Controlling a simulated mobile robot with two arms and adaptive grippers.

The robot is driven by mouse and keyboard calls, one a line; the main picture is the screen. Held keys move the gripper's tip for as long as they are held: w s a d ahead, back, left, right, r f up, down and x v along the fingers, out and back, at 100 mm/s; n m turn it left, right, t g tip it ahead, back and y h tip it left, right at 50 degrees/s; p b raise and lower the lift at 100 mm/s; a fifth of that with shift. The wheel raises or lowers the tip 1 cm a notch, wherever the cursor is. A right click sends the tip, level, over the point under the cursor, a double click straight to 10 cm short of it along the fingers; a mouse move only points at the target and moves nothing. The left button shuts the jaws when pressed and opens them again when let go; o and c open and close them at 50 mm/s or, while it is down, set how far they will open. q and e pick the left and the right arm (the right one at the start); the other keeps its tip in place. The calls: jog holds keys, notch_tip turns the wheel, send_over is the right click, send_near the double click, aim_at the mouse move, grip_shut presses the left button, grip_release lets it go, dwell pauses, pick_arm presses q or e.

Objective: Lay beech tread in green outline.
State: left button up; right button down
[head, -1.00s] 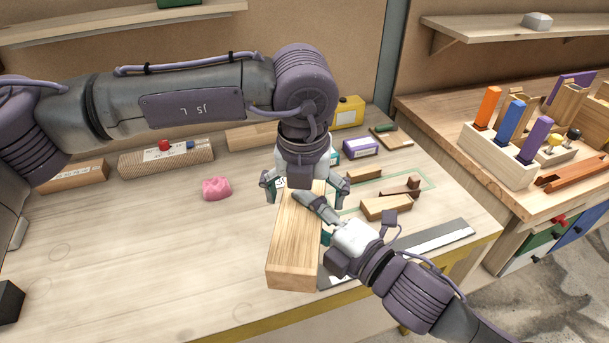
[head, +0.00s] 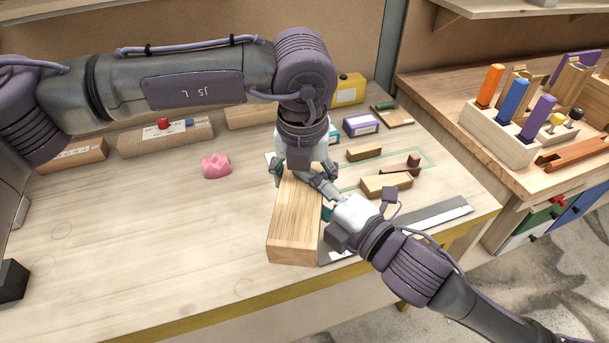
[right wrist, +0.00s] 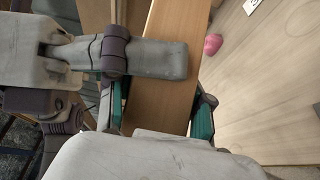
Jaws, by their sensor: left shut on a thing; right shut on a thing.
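The beech tread (head: 295,230) is a thick, long light-wood board, held near the front of the workbench. It also shows in the right wrist view (right wrist: 165,95). My left gripper (head: 300,172) comes down from above and is shut on its far end. My right gripper (head: 326,190) reaches in from the right and is shut on the tread near the same end; the overlapping fingers hide the exact contact. The green outline (head: 433,161) lies on the bench right of the tread. Whether the tread touches the bench is unclear.
Wooden blocks (head: 386,184) lie in and beside the outline. A grey metal strip (head: 432,217) runs along the front edge. A purple box (head: 361,125) and yellow box (head: 348,90) stand behind. A pink lump (head: 216,166) sits left, with clear bench around it.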

pick_arm(q)
jog(key=shift+s+d, duration=0.1)
jog(key=shift+d, duration=0.1)
jog(key=shift+c, duration=0.8)
pick_arm(e)
jog(key=shift+c, duration=1.8)
grip_release()
jog(key=shift+s+a+r, duration=0.1)
jog(key=shift+r, duration=0.1)
jog(key=shift+f, duration=0.1)
